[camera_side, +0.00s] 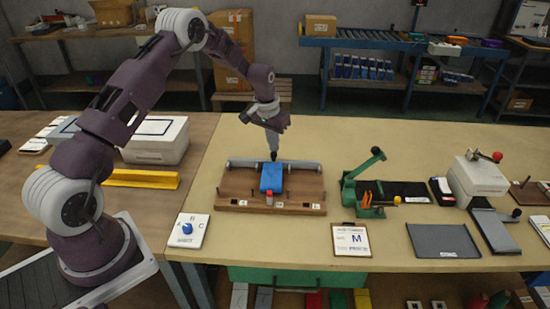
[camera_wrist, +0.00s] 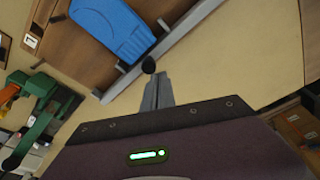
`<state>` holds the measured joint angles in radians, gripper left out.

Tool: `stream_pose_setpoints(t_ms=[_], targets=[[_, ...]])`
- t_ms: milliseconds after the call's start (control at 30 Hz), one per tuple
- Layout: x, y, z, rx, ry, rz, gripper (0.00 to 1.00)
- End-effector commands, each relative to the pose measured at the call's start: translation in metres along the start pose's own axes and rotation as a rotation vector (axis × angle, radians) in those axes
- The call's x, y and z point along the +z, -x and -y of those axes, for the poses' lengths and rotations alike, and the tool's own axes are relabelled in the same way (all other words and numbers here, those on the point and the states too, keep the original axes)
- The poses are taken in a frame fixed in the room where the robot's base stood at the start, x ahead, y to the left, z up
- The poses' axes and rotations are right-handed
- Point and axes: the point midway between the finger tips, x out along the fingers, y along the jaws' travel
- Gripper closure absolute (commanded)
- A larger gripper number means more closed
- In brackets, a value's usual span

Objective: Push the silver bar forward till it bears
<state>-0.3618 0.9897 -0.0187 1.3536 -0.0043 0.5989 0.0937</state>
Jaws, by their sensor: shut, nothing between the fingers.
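The silver bar (camera_side: 300,165) lies along the back edge of a wooden board (camera_side: 232,190). It also shows in the wrist view as a slanting bar (camera_wrist: 185,29). A blue sock-shaped piece (camera_side: 271,178) lies on the board, its back end close to the bar; its ribbed surface shows in the wrist view (camera_wrist: 112,30). My gripper (camera_side: 273,156) is shut and empty, pointing down at the far side of the bar, near its middle. In the wrist view its dark tip (camera_wrist: 149,66) is right beside the bar. I cannot tell whether they touch.
A green hand press (camera_side: 362,172) and a clipboard marked M (camera_side: 351,239) stand to the right. A card with a blue knob (camera_side: 187,230) lies front left. A yellow rail (camera_side: 140,179) and a pale box (camera_side: 157,141) are further left. The table behind the board is clear.

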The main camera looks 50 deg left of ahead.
Motion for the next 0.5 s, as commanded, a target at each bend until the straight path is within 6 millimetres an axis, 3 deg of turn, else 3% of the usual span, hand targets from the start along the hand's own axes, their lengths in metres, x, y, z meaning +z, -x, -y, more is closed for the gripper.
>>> stream_pose_setpoints(t_ms=[500], targets=[[0.014,0.003,-0.008,0.000,-0.002,0.002,1.00]])
